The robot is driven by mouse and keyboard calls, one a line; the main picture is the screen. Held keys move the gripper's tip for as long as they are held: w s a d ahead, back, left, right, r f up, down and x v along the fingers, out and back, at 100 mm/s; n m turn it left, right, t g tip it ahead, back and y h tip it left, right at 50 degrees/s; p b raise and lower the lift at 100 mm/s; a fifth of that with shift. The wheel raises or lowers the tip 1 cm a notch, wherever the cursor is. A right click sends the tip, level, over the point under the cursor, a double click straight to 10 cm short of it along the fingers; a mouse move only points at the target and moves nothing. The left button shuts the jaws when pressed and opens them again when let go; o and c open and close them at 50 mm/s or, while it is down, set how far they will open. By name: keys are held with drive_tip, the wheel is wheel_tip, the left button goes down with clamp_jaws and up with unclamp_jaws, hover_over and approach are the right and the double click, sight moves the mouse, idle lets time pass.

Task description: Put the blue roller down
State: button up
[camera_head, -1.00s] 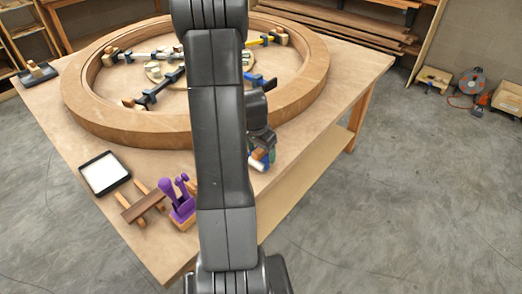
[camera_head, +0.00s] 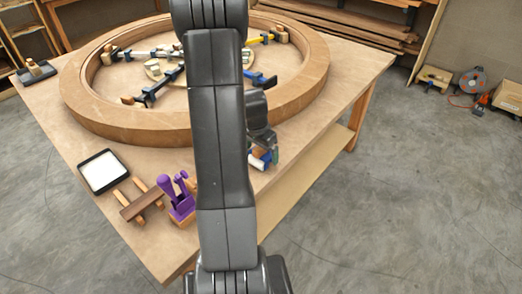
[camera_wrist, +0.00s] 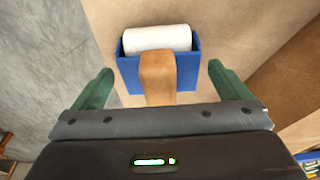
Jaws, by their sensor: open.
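The blue roller (camera_wrist: 187,72) has a blue frame, a white cylinder and a wooden handle. In the wrist view its handle points back toward my gripper (camera_wrist: 160,72). The two green fingers stand wide apart, one on each side of the handle, with a gap on both sides. The roller appears to rest on the tabletop near the table's edge. In the head view the roller (camera_head: 260,160) shows just right of my arm, partly hidden, at the table's right edge.
The wooden table (camera_head: 330,100) carries a large wooden ring (camera_head: 120,124) with several clamps inside it. A black-rimmed white tray (camera_head: 102,171), a brown wooden piece with pegs (camera_head: 140,205) and a purple tool (camera_head: 181,200) lie left of my arm. Grey floor lies beyond the table edge.

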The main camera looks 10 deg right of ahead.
drive_tip(key=shift+r+p, duration=0.4)
drive_tip(key=shift+r, duration=0.1)
wheel_tip(320, 180, up, 12)
drive_tip(key=s+a, duration=0.1)
drive_tip(key=shift+a, duration=0.25)
drive_tip(key=shift+f, duration=0.15)
drive_tip(key=f, duration=0.4)
drive_tip(key=d+f+b, duration=0.1)
drive_tip(key=f, duration=0.3)
drive_tip(key=w+f, duration=0.1)
drive_tip(key=f, duration=0.4)
drive_tip(key=shift+d, duration=0.25)
drive_tip(key=shift+r, duration=0.25)
drive_tip(key=shift+f, duration=0.1)
